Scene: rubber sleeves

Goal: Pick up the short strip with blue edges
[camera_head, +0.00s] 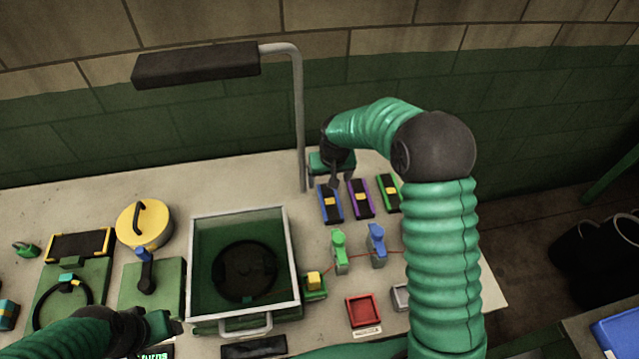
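The short strip with blue edges (330,204) lies on the table, left of a purple-edged strip (361,199) and a green-edged strip (388,192). It has a dark middle with a small yellow patch. My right gripper (335,182) points down at the far end of the blue-edged strip, very close to it. Whether it touches the strip, and how far its fingers are apart, I cannot tell. My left gripper (160,324) is low at the front left, away from the strips, its fingers partly out of clear sight.
A glass-walled box (243,221) with a dark round thing inside stands mid-table. A yellow lidded pot (144,225) is left.

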